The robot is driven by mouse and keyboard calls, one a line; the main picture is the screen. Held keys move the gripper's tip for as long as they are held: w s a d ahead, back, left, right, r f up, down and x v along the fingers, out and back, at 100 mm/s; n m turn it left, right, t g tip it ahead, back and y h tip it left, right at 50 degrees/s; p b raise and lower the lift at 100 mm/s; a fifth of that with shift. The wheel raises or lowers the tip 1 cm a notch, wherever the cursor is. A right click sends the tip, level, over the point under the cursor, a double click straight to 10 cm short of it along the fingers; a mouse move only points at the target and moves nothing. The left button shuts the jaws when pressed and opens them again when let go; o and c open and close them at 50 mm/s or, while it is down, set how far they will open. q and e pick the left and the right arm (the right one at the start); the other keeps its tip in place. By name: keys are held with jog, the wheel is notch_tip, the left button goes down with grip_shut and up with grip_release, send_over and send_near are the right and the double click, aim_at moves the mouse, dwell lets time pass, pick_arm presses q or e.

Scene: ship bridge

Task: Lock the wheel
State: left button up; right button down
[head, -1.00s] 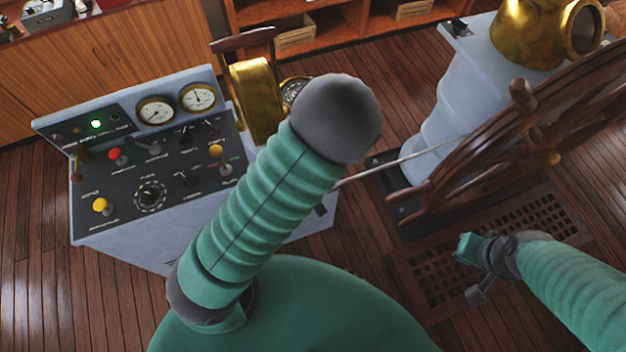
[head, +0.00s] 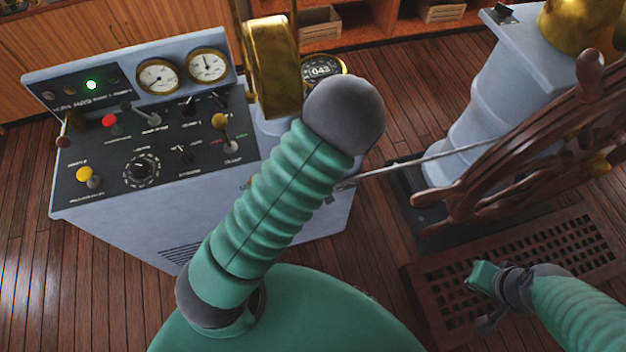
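The wooden ship's wheel (head: 478,196) stands at the right, tilted in the picture and cut off by the right edge. My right gripper (head: 484,298) is at the lower right, over the floor grating below the wheel and apart from the wheel. Its finger opening is unclear.
A grey control console (head: 200,217) with gauges, knobs, coloured levers and a lit green lamp stands at the left. A brass telegraph (head: 273,65) stands behind my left arm. The pale wheel pedestal (head: 497,97) and a wooden grating (head: 437,293) are at the right.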

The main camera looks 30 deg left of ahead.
pick_arm(q)
jog(key=shift+a, duration=0.1)
jog(key=shift+c, duration=0.9)
jog(key=shift+f, duration=0.1)
grip_shut()
jog(key=shift+s, duration=0.1)
dwell(0.3)
